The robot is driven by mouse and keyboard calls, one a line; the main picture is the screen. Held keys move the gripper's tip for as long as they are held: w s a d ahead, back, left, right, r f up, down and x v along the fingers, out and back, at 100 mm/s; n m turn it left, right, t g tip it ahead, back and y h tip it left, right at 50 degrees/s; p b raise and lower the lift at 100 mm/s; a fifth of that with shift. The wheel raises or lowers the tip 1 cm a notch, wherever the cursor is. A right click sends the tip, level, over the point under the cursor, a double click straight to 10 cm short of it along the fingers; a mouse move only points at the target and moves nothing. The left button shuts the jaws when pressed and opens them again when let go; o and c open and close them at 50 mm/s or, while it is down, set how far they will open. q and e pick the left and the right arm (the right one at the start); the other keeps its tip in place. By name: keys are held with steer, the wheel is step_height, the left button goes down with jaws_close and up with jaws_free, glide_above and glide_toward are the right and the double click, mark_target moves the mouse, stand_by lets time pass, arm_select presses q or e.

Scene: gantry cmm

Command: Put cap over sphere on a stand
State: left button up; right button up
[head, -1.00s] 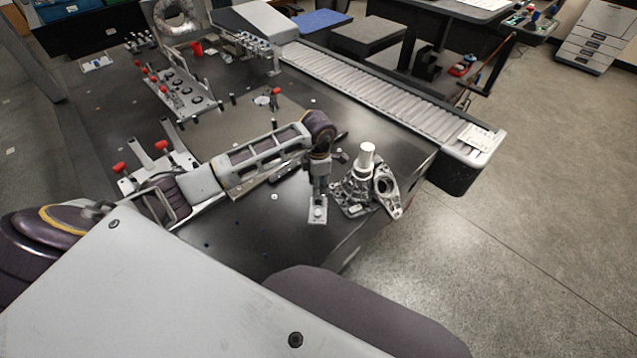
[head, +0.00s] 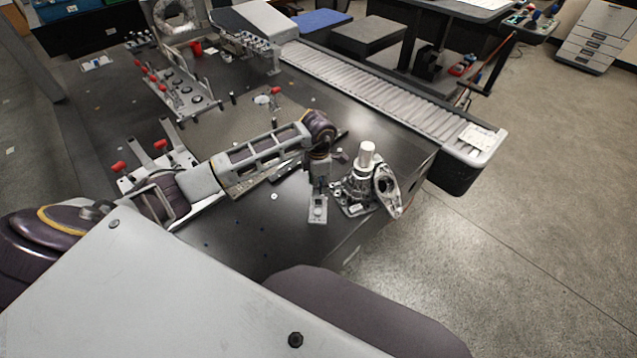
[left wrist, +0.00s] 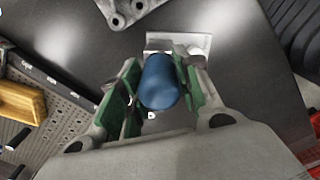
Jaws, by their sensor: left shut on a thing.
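My left gripper (head: 317,190) points down over a small pale metal stand plate (head: 317,215) near the table's front edge. In the left wrist view, its green-padded fingers (left wrist: 155,90) are shut on a blue rounded cap (left wrist: 159,82). The stand plate (left wrist: 190,42) shows just beyond the cap there, partly covered by the cap and fingers. The sphere cannot be made out clearly; the gripper and cap hide part of the stand. I cannot tell whether the cap touches anything below. My right gripper is not in view.
A metal housing with an upright pale cylinder (head: 366,160) stands close to the right of the gripper. Red-handled clamps (head: 160,146) stand at the left. A roller conveyor (head: 380,90) runs along the back right. The dark tabletop (head: 250,235) is mostly clear in front.

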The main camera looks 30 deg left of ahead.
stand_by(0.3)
arm_select(q)
steer(key=o, duration=0.8)
steer(key=shift+c, duration=0.2)
steer(key=shift+o, duration=0.3)
steer(key=shift+r, duration=0.75)
step_height(320, 180, up, 10)
steer(key=shift+r, duration=0.25)
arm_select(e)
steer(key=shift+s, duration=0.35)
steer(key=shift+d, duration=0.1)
